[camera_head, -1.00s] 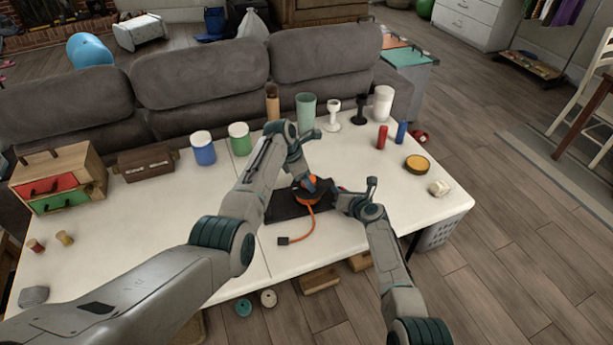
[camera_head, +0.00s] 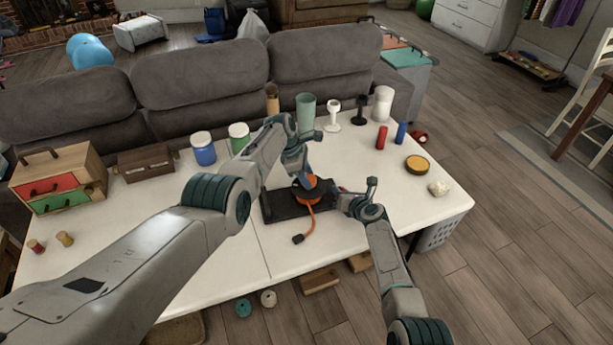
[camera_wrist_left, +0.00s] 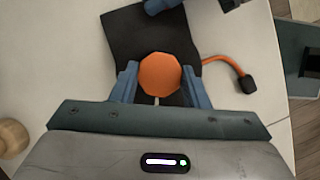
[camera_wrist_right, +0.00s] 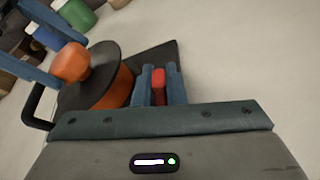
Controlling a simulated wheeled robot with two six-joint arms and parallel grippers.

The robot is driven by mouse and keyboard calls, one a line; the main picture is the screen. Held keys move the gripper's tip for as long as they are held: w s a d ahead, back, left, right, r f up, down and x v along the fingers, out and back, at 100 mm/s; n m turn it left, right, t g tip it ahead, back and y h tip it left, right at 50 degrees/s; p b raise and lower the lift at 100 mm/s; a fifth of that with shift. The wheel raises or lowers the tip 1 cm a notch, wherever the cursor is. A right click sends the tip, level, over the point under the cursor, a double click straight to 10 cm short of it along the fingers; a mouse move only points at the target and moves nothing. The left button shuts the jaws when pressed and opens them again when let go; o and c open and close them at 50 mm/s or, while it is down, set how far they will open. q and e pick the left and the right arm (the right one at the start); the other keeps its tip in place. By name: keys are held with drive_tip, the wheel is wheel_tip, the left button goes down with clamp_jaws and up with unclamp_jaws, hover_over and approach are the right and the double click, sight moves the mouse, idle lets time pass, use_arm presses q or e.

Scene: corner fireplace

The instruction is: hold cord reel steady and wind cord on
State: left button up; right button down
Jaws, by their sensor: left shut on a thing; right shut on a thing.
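The cord reel (camera_wrist_right: 112,88) has a black disc on top, an orange drum and an orange knob (camera_wrist_left: 160,75). It sits on a black base (camera_head: 283,208) on the white table. My left gripper (camera_head: 309,181) is above the reel and shut on the orange knob. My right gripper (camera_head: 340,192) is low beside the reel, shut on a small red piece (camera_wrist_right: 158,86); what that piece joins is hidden. The orange cord (camera_wrist_left: 222,66) leaves the reel and curves out over the table to a black end piece (camera_head: 298,239).
Blue (camera_head: 203,148) and green (camera_head: 239,138) jars, cups and candle holders line the back of the table. A drawer box (camera_head: 60,180) stands at the left. A yellow-topped round tin (camera_head: 417,164) lies at the right. The table front is clear around the cord end.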

use_arm(q)
drive_tip(key=shift+m, duration=0.4)
drive_tip(key=o, duration=1)
drive_tip(key=shift+c, duration=0.2)
drive_tip(key=shift+a+r, duration=0.1)
drive_tip(key=shift+w+a+r, duration=0.1)
drive_tip(key=shift+a+r, duration=0.15)
drive_tip(key=shift+r, duration=0.4)
drive_tip(key=shift+a+r, duration=0.3)
drive_tip(key=shift+r, duration=0.3)
drive_tip(key=v, duration=0.9)
